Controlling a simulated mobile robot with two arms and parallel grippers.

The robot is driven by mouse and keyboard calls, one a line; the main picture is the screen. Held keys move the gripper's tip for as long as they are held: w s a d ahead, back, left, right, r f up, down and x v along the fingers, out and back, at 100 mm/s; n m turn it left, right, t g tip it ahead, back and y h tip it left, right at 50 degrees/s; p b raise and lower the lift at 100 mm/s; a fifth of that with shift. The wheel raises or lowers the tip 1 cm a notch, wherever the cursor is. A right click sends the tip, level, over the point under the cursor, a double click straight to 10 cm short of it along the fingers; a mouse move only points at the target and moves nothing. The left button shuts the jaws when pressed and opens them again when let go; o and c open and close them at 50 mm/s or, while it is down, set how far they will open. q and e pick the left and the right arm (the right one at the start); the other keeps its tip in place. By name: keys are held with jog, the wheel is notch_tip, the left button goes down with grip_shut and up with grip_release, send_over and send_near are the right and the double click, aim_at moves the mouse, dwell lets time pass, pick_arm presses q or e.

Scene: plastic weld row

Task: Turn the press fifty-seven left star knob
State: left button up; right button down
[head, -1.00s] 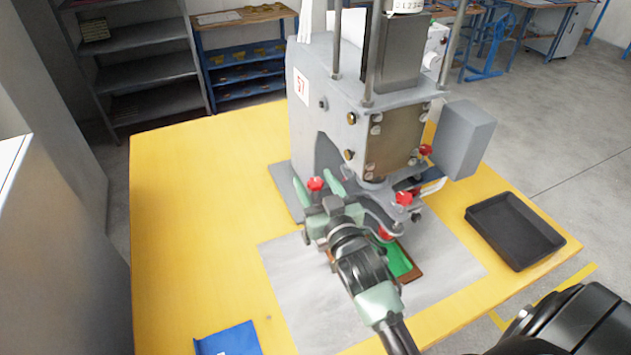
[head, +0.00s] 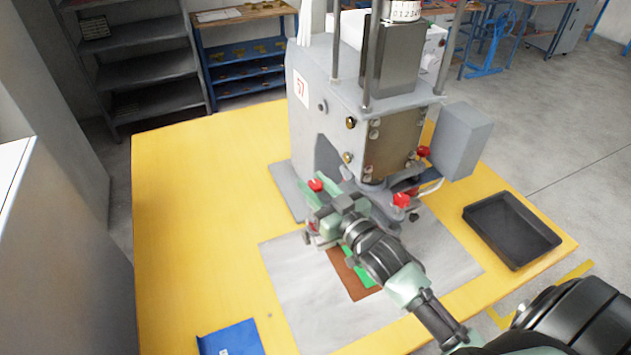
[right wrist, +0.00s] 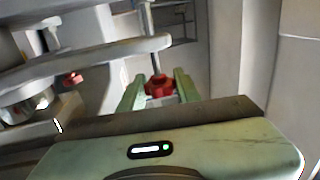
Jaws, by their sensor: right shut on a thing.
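The grey press (head: 312,110) with the number 57 on its side stands on the yellow table. Its left star knob (head: 316,185) is red and sits low at the front left. My right gripper (head: 326,187) reaches it from the front, one green finger on each side. In the right wrist view the red knob (right wrist: 158,86) sits between the two fingers, which are shut on it. The gripper looks turned about the knob in the head view. My left gripper is not in view.
More red knobs are on the press, at front right (head: 401,200) and higher right (head: 424,152). A brown board (head: 352,284) with a green part lies on the grey mat (head: 290,295). A black tray (head: 512,228) is at right, a blue item (head: 229,338) at front left.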

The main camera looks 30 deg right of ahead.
aim_at(320, 192)
jog(key=shift+y, duration=0.4)
jog(key=shift+r, duration=0.1)
jog(key=c, duration=1)
grip_release()
jog(key=s, duration=0.2)
jog(key=s+b, duration=0.1)
jog(key=s, duration=0.1)
jog(key=s+d+b, duration=0.1)
jog(key=s, duration=0.1)
jog(key=shift+s+f, duration=0.2)
jog(key=shift+s+r, duration=0.15)
jog(key=shift+s, duration=0.5)
